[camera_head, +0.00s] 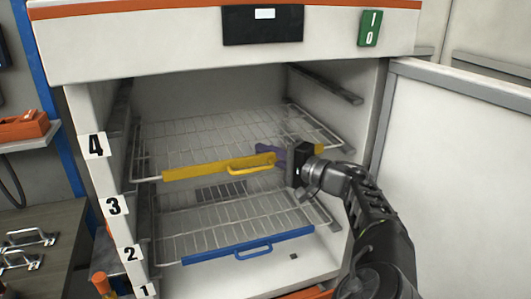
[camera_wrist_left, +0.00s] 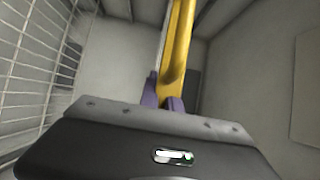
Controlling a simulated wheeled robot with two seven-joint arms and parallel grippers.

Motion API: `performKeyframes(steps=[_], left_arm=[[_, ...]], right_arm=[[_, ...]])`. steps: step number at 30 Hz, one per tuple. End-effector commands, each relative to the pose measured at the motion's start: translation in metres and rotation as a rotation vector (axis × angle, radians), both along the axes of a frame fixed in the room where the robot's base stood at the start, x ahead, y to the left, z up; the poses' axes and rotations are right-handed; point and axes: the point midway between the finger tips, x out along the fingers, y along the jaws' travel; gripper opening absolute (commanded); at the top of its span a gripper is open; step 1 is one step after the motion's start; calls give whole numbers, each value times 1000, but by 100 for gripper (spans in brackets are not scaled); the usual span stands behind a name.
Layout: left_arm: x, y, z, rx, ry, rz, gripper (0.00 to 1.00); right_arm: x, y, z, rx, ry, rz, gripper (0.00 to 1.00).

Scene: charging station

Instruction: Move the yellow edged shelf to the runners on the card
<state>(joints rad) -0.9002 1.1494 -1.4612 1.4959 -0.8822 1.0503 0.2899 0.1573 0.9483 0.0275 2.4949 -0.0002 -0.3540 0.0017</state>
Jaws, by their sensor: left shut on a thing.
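The yellow edged shelf (camera_head: 205,171) is a wire rack with a yellow front bar and handle, inside the open cabinet. Its front left corner is level with the stretch between labels 4 and 3. My left gripper (camera_head: 275,153) has purple fingers shut on the right part of the yellow front bar. The wrist view shows the yellow bar (camera_wrist_left: 178,45) between the purple fingers (camera_wrist_left: 163,101). An empty upper runner (camera_head: 325,83) shows on the right wall above the shelf. I cannot make out a card. My right gripper is not in view.
A blue edged wire shelf (camera_head: 225,247) sits below the yellow one. Number labels (camera_head: 96,145) run down the left post. The open door (camera_head: 460,130) stands at the right, beside my arm. The space above the yellow shelf is clear. A bench with metal handles (camera_head: 28,238) is at left.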

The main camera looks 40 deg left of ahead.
Motion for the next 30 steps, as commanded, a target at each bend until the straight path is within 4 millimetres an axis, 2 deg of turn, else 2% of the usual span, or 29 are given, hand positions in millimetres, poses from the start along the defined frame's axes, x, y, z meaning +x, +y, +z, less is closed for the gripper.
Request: performKeyframes(steps=[8, 9, 18, 26, 30], left_arm=[[0, 0, 1, 2, 0, 1, 0], [0, 0, 1, 2, 0, 1, 10], [0, 0, 0, 0, 0, 0, 33], [0, 0, -2, -3, 1, 0, 33], [1, -10, -2, -2, 1, -3, 33]], right_arm=[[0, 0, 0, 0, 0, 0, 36], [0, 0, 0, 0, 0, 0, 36], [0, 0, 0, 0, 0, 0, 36], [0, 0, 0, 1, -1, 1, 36], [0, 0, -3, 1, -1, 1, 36]])
